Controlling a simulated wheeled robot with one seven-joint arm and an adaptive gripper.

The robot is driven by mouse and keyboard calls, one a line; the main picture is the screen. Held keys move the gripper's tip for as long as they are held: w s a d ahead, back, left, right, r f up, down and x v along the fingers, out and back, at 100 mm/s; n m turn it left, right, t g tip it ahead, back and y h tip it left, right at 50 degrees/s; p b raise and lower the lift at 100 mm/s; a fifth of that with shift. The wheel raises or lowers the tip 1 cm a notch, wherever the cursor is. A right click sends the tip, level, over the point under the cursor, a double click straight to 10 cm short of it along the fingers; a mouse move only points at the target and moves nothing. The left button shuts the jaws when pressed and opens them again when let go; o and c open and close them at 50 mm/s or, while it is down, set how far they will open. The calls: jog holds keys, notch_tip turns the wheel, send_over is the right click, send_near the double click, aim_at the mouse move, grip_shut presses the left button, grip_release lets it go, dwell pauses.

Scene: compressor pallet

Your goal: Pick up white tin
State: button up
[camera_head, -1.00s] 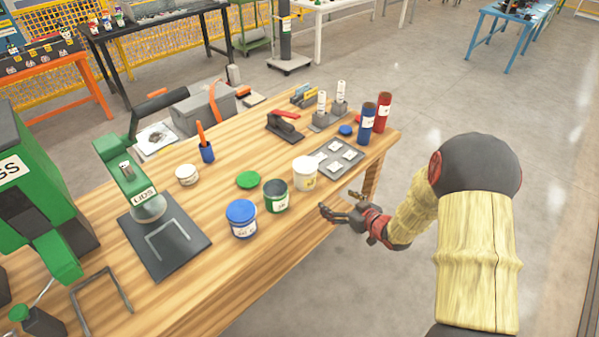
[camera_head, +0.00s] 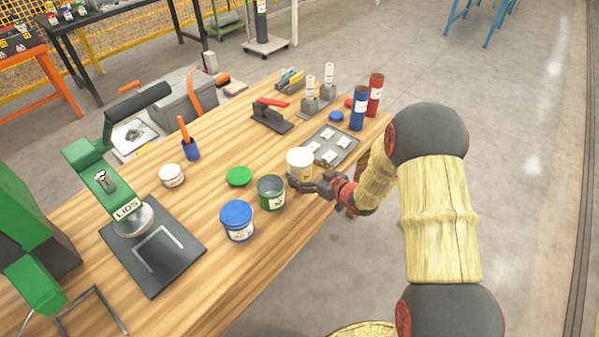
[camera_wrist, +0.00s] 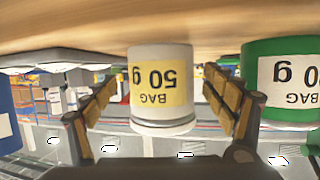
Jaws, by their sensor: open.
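The white tin (camera_head: 299,163) stands on the wooden table near its front edge, between a green tin and a grey tray. In the wrist view the white tin (camera_wrist: 160,88) appears upside down with a yellow label reading "50 g BAG". My gripper (camera_head: 296,184) is open at the front side of the white tin. In the wrist view its two fingers (camera_wrist: 160,100) lie left and right of the tin, with a gap visible on each side. Whether a fingertip touches the tin cannot be told.
The open green tin (camera_head: 271,193) stands close beside the white tin and also shows in the wrist view (camera_wrist: 282,80). A blue-lidded tin (camera_head: 237,222) is further left. The grey tray (camera_head: 332,146) lies behind right. Blue (camera_head: 358,108) and red (camera_head: 375,95) cylinders stand beyond it.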

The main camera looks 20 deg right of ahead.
jog(key=x, duration=0.3)
jog(key=shift+f+b, duration=0.15)
jog(key=shift+b, duration=0.2)
jog(key=c, duration=0.3)
jog(key=c, duration=1)
